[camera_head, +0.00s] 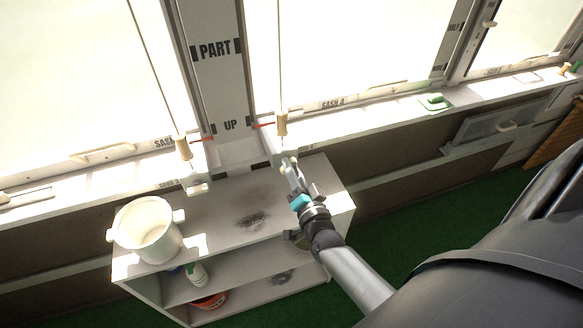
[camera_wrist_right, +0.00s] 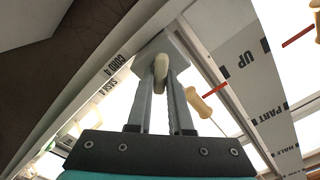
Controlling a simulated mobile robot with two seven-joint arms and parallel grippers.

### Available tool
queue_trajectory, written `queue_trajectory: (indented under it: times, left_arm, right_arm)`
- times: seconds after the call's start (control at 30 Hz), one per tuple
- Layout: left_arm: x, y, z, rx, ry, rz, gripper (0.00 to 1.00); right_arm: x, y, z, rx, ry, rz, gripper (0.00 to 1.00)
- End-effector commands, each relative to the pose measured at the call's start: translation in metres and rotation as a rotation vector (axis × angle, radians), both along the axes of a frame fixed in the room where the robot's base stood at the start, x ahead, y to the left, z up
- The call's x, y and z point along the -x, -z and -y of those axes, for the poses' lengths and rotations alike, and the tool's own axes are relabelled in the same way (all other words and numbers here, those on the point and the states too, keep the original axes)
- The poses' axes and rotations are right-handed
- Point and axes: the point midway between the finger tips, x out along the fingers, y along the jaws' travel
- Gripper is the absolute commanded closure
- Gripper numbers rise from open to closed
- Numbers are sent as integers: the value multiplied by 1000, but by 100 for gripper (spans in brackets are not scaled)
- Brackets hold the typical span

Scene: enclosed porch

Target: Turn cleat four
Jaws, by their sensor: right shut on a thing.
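Cleat four is a cream, rounded bar (camera_wrist_right: 160,72) on a pale block beside the "CORD 4" and "SASH 4" lettering in the right wrist view. My right gripper (camera_wrist_right: 159,85) is shut on it, with the bar between the two fingers. In the head view my right gripper (camera_head: 287,163) reaches up to the sill below the "SASH 4" window, and it largely hides the cleat there. A wooden cord pull (camera_head: 281,124) hangs on its cord just above the gripper; it also shows in the right wrist view (camera_wrist_right: 197,102). My left gripper is not in view.
Another cleat (camera_head: 197,188) and wooden pull (camera_head: 183,147) are to the left. A white bucket (camera_head: 146,230) stands on the shelf unit (camera_head: 212,228) below the sill. A post (camera_head: 218,75) reads "PART" and "UP". A green-based handle (camera_head: 435,101) lies right on the sill.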

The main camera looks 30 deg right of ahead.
Motion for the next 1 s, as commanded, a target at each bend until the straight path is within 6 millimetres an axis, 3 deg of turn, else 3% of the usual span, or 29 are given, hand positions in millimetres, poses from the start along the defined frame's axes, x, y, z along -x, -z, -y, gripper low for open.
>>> queue_trajectory:
  times: [0.6,1.0]
  left_arm:
    - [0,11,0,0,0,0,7]
    - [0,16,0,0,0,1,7]
  right_arm:
    - [1,4,1,-539,-1,129,100]
    - [1,4,1,-728,0,174,100]
